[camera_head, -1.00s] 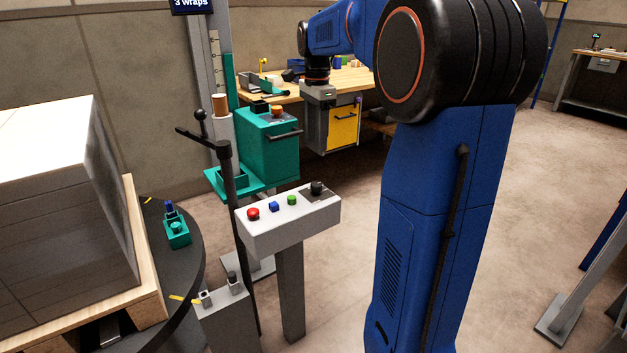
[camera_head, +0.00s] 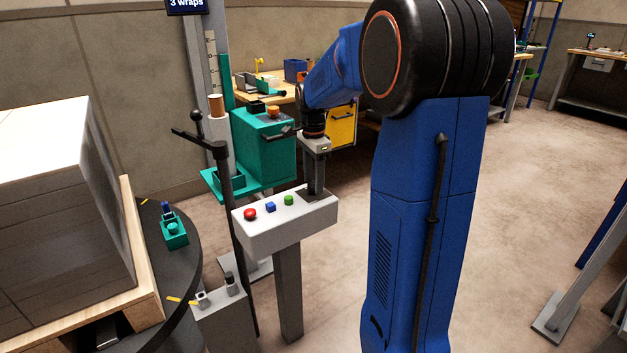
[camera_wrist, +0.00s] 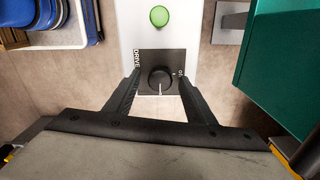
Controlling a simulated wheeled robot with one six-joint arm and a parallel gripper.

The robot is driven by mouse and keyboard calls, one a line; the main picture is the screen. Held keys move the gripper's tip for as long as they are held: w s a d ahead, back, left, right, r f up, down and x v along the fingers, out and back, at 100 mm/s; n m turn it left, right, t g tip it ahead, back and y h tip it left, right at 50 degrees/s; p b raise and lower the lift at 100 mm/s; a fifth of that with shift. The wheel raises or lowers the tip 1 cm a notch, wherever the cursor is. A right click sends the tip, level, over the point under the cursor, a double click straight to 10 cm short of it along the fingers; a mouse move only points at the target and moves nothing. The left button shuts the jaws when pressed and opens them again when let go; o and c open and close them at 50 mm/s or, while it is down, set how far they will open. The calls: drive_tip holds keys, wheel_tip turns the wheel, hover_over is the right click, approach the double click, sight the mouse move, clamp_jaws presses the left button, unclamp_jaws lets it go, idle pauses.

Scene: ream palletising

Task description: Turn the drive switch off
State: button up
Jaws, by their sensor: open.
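The drive switch (camera_wrist: 160,80) is a black rotary knob on a dark square plate marked DRIVE, at one end of the white control box. In the wrist view its pale pointer line points down toward my gripper's body. My gripper (camera_wrist: 157,100) is open, with one dark finger on each side of the knob and a visible gap to each. In the head view my gripper (camera_head: 316,188) is above the right end of the control box (camera_head: 285,222) and hides the knob. Whether the fingers touch the plate cannot be told.
A red button (camera_head: 250,214), a blue button (camera_head: 271,207) and a green button (camera_head: 289,200) line the box; the green one also shows in the wrist view (camera_wrist: 159,16). A teal carriage (camera_head: 262,148) stands close behind. A wrapped stack (camera_head: 60,220) is on the left.

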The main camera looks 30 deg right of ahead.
drive_tip(key=c, duration=1.1)
drive_tip(key=shift+n, duration=0.3)
drive_tip(key=n, duration=0.3)
drive_tip(key=shift+n, duration=0.3)
drive_tip(key=n, duration=1.3)
drive_tip(key=shift+n, duration=0.3)
drive_tip(key=shift+o, duration=0.3)
